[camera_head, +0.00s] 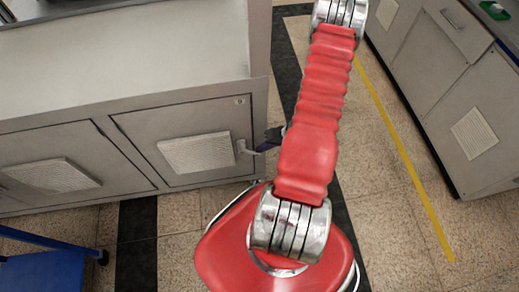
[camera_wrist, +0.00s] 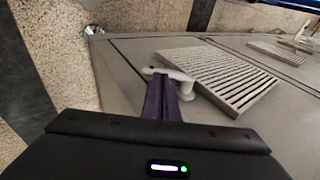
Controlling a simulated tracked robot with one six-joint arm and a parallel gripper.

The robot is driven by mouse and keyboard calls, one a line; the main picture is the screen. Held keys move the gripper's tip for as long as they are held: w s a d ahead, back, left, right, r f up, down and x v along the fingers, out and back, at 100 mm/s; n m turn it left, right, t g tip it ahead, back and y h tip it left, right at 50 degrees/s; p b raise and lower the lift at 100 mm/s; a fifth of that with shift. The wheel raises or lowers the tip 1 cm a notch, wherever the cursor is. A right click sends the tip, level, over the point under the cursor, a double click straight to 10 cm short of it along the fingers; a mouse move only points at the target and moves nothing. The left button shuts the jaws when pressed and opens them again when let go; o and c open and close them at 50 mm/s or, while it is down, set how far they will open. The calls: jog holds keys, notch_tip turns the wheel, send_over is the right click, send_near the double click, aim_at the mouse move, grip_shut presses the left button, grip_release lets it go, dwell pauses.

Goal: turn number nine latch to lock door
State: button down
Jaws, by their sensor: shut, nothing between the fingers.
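The latch (camera_head: 243,147) is a light grey handle at the right edge of a grey cabinet door (camera_head: 135,126). The door looks flush with its frame. A small tag on the frame above the latch is too small to read. My gripper (camera_head: 264,147) is just right of the latch, partly hidden by my red arm. In the wrist view, the dark purple fingers of my gripper (camera_wrist: 163,84) are together and empty. Their tips overlap the latch (camera_wrist: 187,76) in the picture; I cannot tell whether they touch it.
A louvred vent (camera_wrist: 228,76) is beside the latch on the door. Another vented door (camera_head: 50,175) is to the left. A blue cart (camera_head: 45,270) stands at lower left. Grey cabinets (camera_head: 470,120) line the right side, with open floor and a yellow line (camera_head: 405,160) between.

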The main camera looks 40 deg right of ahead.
jog(key=shift+x, duration=1.05)
